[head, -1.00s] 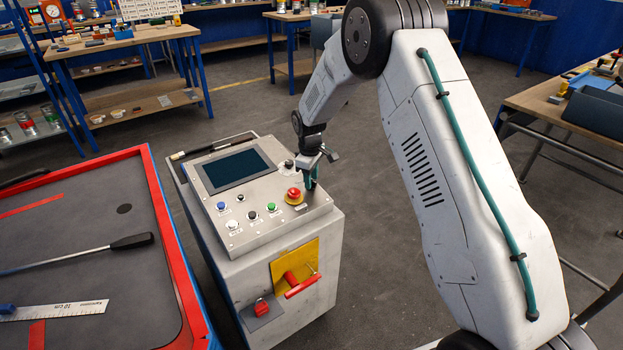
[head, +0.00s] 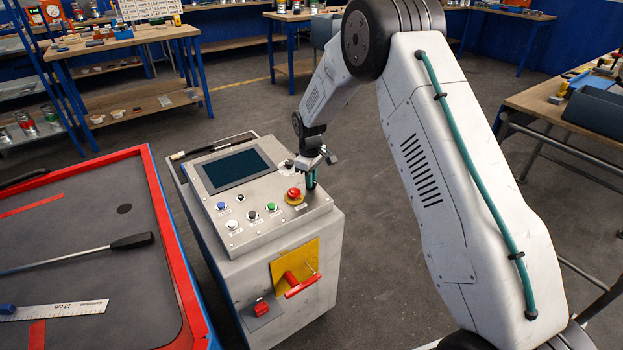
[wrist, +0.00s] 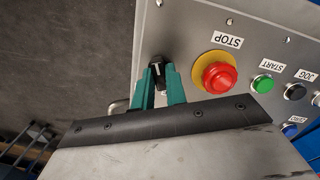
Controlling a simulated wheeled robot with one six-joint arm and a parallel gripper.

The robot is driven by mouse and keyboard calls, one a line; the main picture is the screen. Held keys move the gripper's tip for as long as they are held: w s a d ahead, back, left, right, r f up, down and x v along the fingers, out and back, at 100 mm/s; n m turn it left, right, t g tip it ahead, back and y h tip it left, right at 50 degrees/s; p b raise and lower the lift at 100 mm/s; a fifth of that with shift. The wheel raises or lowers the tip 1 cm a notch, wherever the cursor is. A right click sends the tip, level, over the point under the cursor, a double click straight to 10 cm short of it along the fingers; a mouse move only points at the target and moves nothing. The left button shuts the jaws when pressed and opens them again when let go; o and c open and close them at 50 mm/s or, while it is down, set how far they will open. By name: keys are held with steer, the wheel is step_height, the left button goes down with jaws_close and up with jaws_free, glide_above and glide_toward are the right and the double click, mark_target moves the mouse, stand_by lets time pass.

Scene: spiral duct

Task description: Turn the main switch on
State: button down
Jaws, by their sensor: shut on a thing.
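A black rotary knob (wrist: 159,72) with a white mark sits on the grey control panel (wrist: 190,20), beside the STOP button. My gripper (wrist: 161,74) has its two teal fingers shut on this knob from both sides. No label for the knob is readable. In the head view my gripper (head: 311,180) is at the right edge of the panel (head: 240,240), next to the red STOP button (head: 294,194), and hides the knob. A red switch-like piece (head: 261,307) and a red lever (head: 301,285) on a yellow plate (head: 293,263) are on the cabinet's front.
The STOP button (wrist: 216,75) on its yellow ring lies close to the fingers. A green START button (wrist: 262,84) is further right. A dark screen (head: 237,171) fills the panel's upper part. A red-edged cart (head: 165,225) stands left of the cabinet.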

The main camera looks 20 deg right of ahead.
steer(key=m, duration=0.6)
steer(key=shift+y, duration=0.3)
steer(key=m, duration=0.4)
steer(key=shift+d+m+y, duration=0.1)
steer(key=shift+m+y, duration=0.2)
steer(key=shift+m, duration=0.1)
